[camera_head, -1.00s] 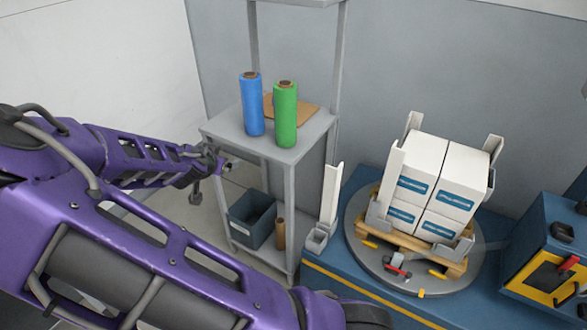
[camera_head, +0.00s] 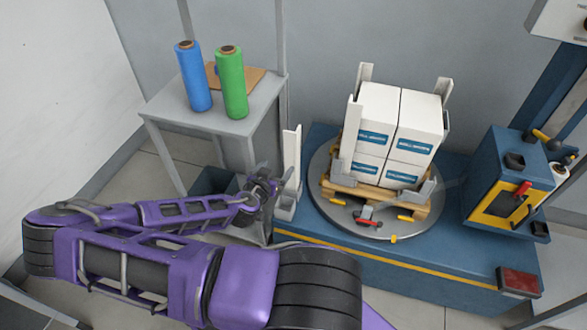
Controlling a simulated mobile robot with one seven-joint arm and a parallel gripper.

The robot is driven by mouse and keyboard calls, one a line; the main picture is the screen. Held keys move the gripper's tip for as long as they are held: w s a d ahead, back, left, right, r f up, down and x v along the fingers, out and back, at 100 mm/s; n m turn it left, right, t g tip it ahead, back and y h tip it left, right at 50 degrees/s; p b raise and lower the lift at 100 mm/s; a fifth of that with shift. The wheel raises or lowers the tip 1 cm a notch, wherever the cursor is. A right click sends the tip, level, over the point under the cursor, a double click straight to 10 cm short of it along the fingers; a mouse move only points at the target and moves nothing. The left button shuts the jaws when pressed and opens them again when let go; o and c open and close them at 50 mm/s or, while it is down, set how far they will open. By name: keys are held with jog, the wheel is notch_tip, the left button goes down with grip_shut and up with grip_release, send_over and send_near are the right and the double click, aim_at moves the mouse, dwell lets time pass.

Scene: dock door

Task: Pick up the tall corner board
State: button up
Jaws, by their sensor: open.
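A tall white corner board (camera_head: 291,158) stands upright in a small grey holder (camera_head: 286,208) beside the blue wrapper base. My gripper (camera_head: 271,184) is open, just left of the board's lower half. I cannot tell whether it touches the board. Other white corner boards (camera_head: 350,130) stand at the corners of the stacked white boxes (camera_head: 378,125). Short grey corner pieces sit low against the load. My purple arm crosses the lower left of the view and hides part of the floor and shelf.
The boxes rest on a wooden pallet (camera_head: 395,203) on a round grey turntable (camera_head: 325,205). A grey shelf stand (camera_head: 170,102) at left holds a blue roll (camera_head: 193,80) and a green roll (camera_head: 232,85). A blue machine box with yellow frame (camera_head: 492,190) is at right.

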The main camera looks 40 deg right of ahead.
send_near(290, 153)
jog(key=w+d, duration=0.2)
jog(key=d+f, duration=0.1)
jog(key=w+d+f, duration=0.1)
jog(key=d, duration=0.1)
jog(key=d+f+b, duration=0.1)
jog(key=shift+w+d, duration=0.15)
jog(key=shift+d, duration=0.1)
grip_shut()
dwell(0.3)
